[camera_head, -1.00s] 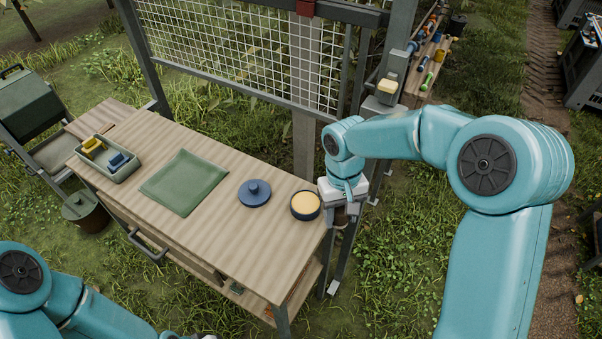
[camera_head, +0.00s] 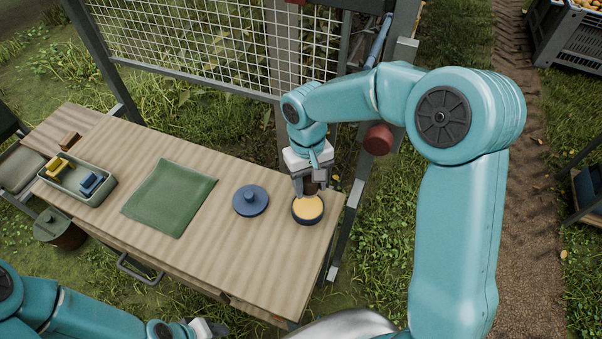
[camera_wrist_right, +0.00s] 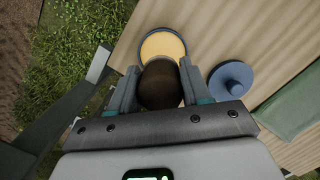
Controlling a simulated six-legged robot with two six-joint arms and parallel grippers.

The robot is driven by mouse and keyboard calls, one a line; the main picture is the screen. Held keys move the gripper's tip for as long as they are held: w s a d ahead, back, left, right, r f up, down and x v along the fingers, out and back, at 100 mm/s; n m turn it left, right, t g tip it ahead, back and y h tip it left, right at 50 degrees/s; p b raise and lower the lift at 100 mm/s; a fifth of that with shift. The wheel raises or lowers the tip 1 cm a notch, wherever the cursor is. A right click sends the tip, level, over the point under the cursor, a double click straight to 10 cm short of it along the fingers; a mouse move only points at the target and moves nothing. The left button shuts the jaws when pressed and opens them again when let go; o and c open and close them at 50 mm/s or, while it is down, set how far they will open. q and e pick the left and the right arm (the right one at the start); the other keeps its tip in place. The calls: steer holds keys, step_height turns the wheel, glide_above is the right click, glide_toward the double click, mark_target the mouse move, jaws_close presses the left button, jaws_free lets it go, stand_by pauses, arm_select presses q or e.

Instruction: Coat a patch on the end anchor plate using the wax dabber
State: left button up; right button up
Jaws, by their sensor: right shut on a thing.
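My right gripper (camera_head: 309,188) is shut on the wax dabber, a dark brown rounded piece that shows between the fingers in the right wrist view (camera_wrist_right: 160,86). It holds the dabber at the back edge of the round dark tin of yellow wax (camera_head: 308,210). In the right wrist view the dabber overlaps the near part of the wax tin (camera_wrist_right: 163,43); contact with the wax cannot be told. My left gripper (camera_head: 207,328) shows only in part at the bottom edge, its jaws unclear. I cannot make out the end anchor plate.
A blue lid (camera_head: 251,202) lies left of the tin on the wooden bench (camera_head: 235,258). A green cloth (camera_head: 170,198) and a tray (camera_head: 68,193) with yellow and blue pieces are further left. A wire mesh panel (camera_head: 195,40) and a dark red cylinder (camera_head: 378,139) stand behind.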

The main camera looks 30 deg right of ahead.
steer(key=shift+r, duration=0.1)
steer(key=shift+a+f+b, duration=0.2)
steer(key=shift+f+b, duration=0.1)
steer(key=shift+f, duration=0.4)
step_height(320, 180, down, 4)
steer(key=b, duration=0.3)
steer(key=shift+s+d+r, duration=0.1)
steer(key=shift+s+r, duration=0.05)
steer(key=shift+f+b, duration=0.45)
steer(key=shift+f, duration=0.05)
steer(key=shift+r, duration=0.1)
